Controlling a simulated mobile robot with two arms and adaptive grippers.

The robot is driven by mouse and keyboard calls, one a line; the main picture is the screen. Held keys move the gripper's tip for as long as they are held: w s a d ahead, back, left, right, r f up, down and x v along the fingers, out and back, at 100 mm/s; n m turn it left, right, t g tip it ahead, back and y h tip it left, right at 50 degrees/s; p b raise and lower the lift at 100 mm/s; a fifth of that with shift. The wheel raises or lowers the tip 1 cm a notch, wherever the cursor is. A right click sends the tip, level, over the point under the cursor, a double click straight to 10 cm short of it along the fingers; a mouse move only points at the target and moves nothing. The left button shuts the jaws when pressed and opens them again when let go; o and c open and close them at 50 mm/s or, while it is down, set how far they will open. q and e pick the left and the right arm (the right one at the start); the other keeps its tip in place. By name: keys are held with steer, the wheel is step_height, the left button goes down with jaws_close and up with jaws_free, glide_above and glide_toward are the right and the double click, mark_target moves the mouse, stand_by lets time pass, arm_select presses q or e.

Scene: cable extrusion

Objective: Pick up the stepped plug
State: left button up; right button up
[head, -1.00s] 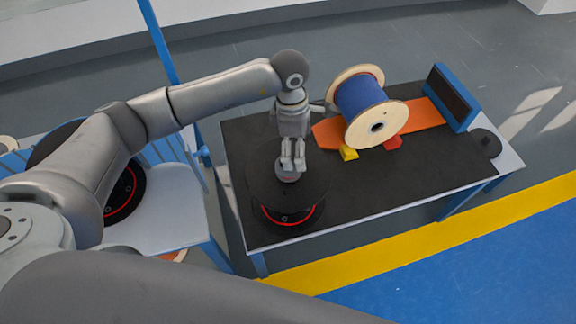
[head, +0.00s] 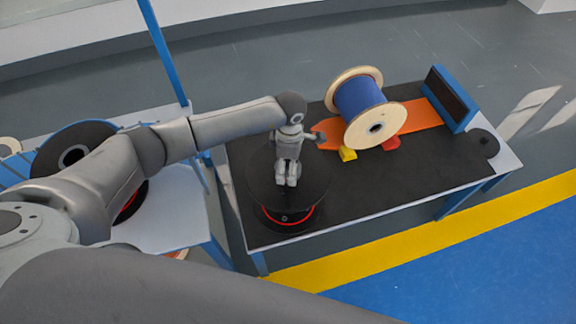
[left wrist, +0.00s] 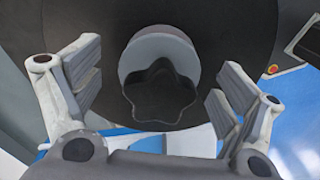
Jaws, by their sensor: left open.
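The stepped plug (left wrist: 150,47) shows in the left wrist view as a light grey round step with a dark, star-shaped part on it. It is on the top of a black spool (head: 262,191), which has a red band. My left gripper (head: 287,182) is over the spool top, pointing down, and hides the plug in the head view. In the left wrist view my left gripper (left wrist: 158,78) is open, with one finger on each side of the plug and a visible gap on both sides. My right gripper is not in view.
A wooden spool with blue winding (head: 358,97) lies behind on an orange board (head: 420,115), with yellow (head: 348,154) and red (head: 391,143) blocks in front. A blue-framed panel (head: 450,97) stands at the right. The table's black mat (head: 400,178) is clear in front.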

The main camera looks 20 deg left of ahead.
arm_select(q)
steer(key=shift+f, duration=0.35)
steer(key=shift+c, duration=0.2)
steer(key=c, duration=1.2)
steer(key=shift+r, duration=0.1)
steer(key=shift+c, duration=0.2)
